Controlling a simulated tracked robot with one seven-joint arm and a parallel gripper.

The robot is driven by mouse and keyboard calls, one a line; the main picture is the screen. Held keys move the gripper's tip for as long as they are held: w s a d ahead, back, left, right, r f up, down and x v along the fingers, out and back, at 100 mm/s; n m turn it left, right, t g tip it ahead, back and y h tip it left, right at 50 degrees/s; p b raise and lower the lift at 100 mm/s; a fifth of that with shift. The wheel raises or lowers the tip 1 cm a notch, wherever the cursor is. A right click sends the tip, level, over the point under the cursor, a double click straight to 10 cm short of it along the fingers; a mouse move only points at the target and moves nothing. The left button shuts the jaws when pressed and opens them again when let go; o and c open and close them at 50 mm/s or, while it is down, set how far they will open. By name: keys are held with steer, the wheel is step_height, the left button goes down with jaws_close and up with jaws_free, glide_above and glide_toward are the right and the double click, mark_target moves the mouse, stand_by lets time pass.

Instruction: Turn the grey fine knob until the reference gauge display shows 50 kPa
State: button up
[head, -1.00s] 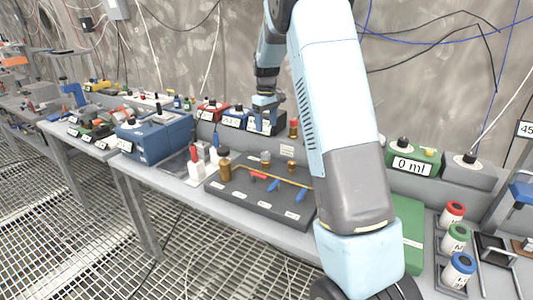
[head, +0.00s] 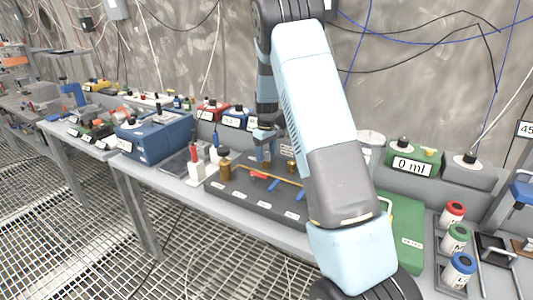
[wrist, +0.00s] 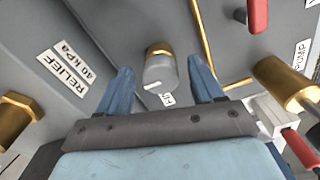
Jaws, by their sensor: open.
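The grey knob (wrist: 160,75) has a gold collar and a small white tag. In the wrist view it sits upper middle, in the gap between the two blue fingers. My gripper (wrist: 160,78) is open, with a finger on each side of the knob; I cannot tell whether either touches it. In the head view my gripper (head: 265,158) is low over the dark panel (head: 235,196), hiding the knob. I cannot make out which display is the reference gauge or read it in kPa.
A label reading RELIEF 40 kPa (wrist: 68,68) lies left of the knob. Brass fittings (wrist: 285,82), a red handle (wrist: 257,15) and brass pipe surround it. A brass post (head: 225,165) stands on the panel. A green unit (head: 413,160) reads 0 ml.

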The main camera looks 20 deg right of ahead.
steer(key=shift+c, duration=0.3)
steer(key=c, duration=1)
steer(key=shift+m, duration=0.3)
steer(key=m, duration=0.4)
steer(key=shift+a+m, duration=0.1)
steer(key=shift+m, duration=2.4)
steer(key=shift+a, duration=0.1)
steer(key=o, duration=1.1)
steer(key=shift+c, duration=0.2)
